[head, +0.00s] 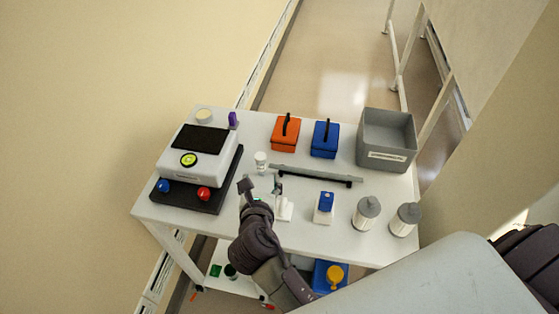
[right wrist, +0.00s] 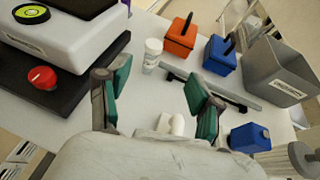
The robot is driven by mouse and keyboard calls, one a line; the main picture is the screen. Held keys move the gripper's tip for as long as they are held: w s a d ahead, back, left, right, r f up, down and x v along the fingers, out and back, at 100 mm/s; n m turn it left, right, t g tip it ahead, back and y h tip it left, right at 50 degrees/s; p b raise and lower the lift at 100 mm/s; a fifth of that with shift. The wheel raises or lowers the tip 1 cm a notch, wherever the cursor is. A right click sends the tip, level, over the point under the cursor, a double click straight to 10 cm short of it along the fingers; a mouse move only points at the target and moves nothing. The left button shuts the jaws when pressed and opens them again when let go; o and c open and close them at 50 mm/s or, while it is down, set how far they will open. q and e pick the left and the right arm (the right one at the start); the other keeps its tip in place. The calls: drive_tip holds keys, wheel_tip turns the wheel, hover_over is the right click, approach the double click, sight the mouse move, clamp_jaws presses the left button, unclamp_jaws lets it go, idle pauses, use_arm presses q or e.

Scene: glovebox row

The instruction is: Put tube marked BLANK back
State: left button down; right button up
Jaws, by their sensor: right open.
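No BLANK marking is readable, so I cannot tell for sure which thing is the tube. A small white capped container (head: 260,158) stands upright on the white table, and it also shows in the right wrist view (right wrist: 152,56). My right gripper (head: 262,188) is open over the table, on the near side of that container and apart from it. In the right wrist view its green-padded fingers (right wrist: 156,95) are spread with nothing gripped. A white fitting (head: 285,209) stands beside the gripper; it is partly hidden low between the fingers (right wrist: 171,123). My left gripper is out of view.
A grey bar (head: 315,174) lies behind the gripper. A white device (head: 195,164) on a black base stands left. Orange (head: 286,137) and blue (head: 325,141) boxes and a grey bin (head: 386,140) stand behind. A blue-topped item (head: 325,207) and two grey-lidded jars (head: 366,212) stand right.

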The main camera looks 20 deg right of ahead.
sight(260, 156)
drive_tip(key=x, duration=0.3)
drive_tip(key=a+x, duration=0.1)
drive_tip(key=x, duration=0.4)
drive_tip(key=shift+w+f+p, duration=0.2)
drive_tip(key=shift+w+p, duration=0.1)
drive_tip(key=shift+w, duration=0.2)
drive_tip(key=shift+w+d+f, duration=0.1)
drive_tip(key=shift+w+d, duration=0.1)
drive_tip(key=shift+w, duration=0.05)
drive_tip(key=shift+w+d, duration=0.1)
drive_tip(key=shift+d, duration=0.05)
drive_tip(key=shift+p+x, duration=0.4)
drive_tip(key=shift+x, duration=0.4)
drive_tip(key=x, duration=0.3)
drive_tip(key=shift+w+f, duration=0.15)
drive_tip(key=shift+f, duration=0.1)
drive_tip(key=shift+w+d, duration=0.1)
drive_tip(key=shift+w, duration=0.05)
drive_tip(key=c, duration=1.2)
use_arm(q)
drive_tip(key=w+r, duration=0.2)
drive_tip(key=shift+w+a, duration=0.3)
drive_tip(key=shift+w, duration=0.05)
use_arm(e)
drive_tip(key=shift+r, duration=0.1)
